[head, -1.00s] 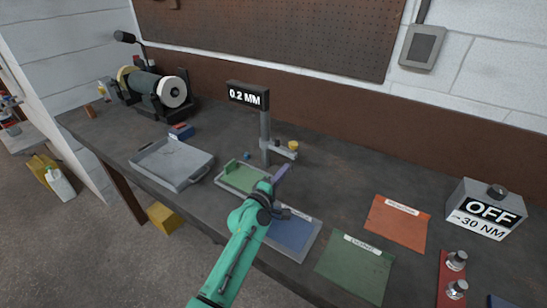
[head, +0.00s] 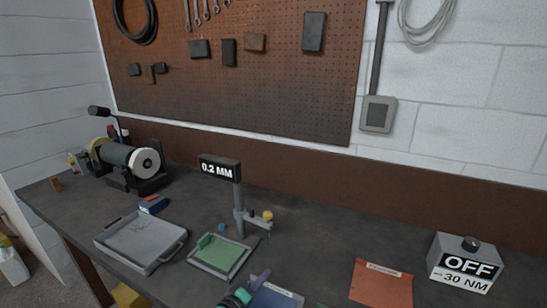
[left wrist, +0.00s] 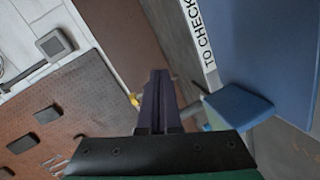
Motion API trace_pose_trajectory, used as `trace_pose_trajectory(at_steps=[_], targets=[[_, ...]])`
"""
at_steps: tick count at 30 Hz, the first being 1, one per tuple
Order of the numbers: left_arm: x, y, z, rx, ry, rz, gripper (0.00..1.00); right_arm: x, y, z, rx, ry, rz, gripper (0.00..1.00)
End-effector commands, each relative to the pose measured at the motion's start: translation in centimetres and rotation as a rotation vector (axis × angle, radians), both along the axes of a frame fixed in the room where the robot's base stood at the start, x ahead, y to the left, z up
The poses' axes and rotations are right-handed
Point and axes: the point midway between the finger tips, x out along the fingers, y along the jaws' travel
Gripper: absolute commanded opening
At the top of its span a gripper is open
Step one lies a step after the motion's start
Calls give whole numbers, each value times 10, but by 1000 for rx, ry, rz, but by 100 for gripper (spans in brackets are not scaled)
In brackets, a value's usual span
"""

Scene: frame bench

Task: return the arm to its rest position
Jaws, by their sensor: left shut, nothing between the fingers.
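My left gripper (head: 262,276) shows at the bottom edge of the head view, over the far left part of the blue mat (head: 276,299). Its purple fingers (left wrist: 158,100) are shut together with nothing between them in the left wrist view. Most of my left arm is below the head view; only a bit of its green wrist shows. In the left wrist view the blue mat (left wrist: 265,45) has a white label reading "TO CHECK", and a blue block-like piece (left wrist: 238,104) stands right of the fingers. My right gripper is in neither view.
A green tray (head: 220,257), a grey tray (head: 140,243) and a gauge stand (head: 238,208) reading 0.2 MM stand left of centre. A bench grinder (head: 130,160) is far left. An orange mat (head: 382,285) and an OFF box (head: 464,264) are right.

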Motion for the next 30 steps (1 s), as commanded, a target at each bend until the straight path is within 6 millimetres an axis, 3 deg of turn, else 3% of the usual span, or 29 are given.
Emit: trace_pose_trajectory(at_steps=[1,3,6,14,21,22,30], targets=[[-31,21,-18,180,38,-66,0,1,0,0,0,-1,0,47],[-71,49,-36,413,98,-160,0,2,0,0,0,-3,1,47],[-114,83,-48,639,173,-256,0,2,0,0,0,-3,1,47],[-196,151,-50,989,347,-424,0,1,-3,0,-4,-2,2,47],[-258,199,-33,1195,498,-543,0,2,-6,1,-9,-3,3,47],[-261,202,-38,1206,511,-556,0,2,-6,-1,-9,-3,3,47],[-250,197,-136,1192,537,-579,0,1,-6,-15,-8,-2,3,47]])
